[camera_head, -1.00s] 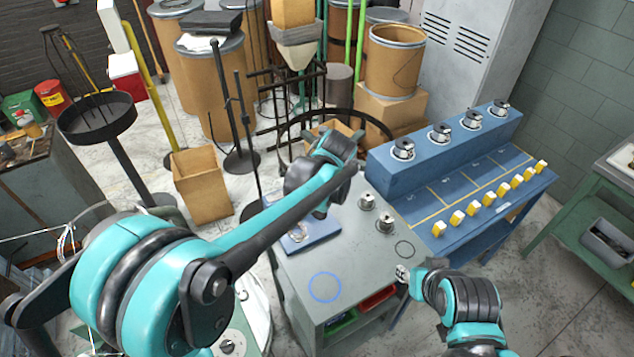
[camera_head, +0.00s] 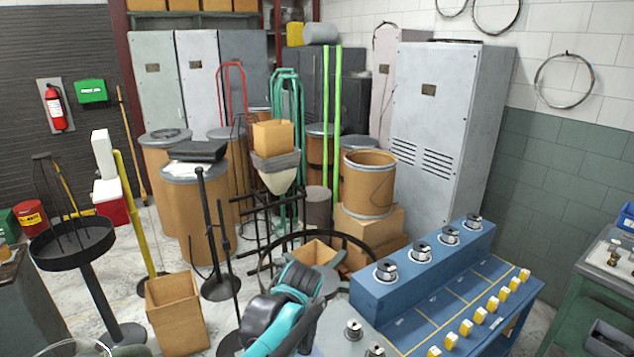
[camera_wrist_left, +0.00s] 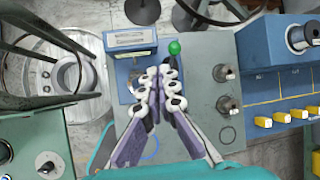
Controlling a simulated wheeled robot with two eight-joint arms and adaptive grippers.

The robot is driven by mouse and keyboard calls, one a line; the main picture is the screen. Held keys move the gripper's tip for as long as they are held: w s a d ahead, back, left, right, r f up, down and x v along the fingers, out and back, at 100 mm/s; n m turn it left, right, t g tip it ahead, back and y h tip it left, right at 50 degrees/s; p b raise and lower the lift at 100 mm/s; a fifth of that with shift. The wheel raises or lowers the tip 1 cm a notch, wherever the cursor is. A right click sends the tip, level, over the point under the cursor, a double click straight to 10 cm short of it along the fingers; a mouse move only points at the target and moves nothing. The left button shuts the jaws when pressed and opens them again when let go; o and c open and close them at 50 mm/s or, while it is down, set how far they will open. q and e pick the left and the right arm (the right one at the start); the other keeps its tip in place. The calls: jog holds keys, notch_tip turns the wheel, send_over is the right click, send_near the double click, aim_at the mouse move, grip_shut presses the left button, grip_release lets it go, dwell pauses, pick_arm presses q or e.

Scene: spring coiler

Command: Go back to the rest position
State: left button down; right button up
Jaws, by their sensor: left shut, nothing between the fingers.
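My left gripper (camera_wrist_left: 161,75) shows in the left wrist view, with its two pale, jointed fingers shut together and nothing between them. It is above a grey table (camera_wrist_left: 205,110), close to a small blue device (camera_wrist_left: 130,40) and a green knob (camera_wrist_left: 174,47). In the head view my left arm (camera_head: 275,318) comes up at the bottom centre; the fingers cannot be made out there. My right arm and gripper are in neither current view.
A blue bench (camera_head: 365,292) with metal spools on top and several yellow blocks (camera_head: 466,327) along its front stands right of my left arm. Metal spools on pegs (camera_wrist_left: 226,73) stand on the grey table. A black round stand (camera_head: 72,243) and an open cardboard box (camera_head: 175,310) are to the left.

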pick_arm(q)
jog(key=s+a+f+n+b, duration=0.1)
jog(key=s+a+f+n, duration=0.2)
jog(key=s+n, duration=0.5)
jog(key=s+a+f+n+h+b, duration=0.1)
jog(key=s+a+n, duration=0.3)
jog(key=s+n, duration=0.4)
jog(key=s+a+f+n+t+b, duration=0.1)
jog(key=s+a+f+n+b, duration=0.2)
jog(key=s+n, duration=0.4)
jog(key=f+n, duration=0.1)
jog(key=n, duration=0.3)
jog(key=shift+s+a+f+n+h, duration=0.25)
jog(key=shift+s+f+n+h, duration=0.05)
jog(key=shift+s+n+h, duration=0.1)
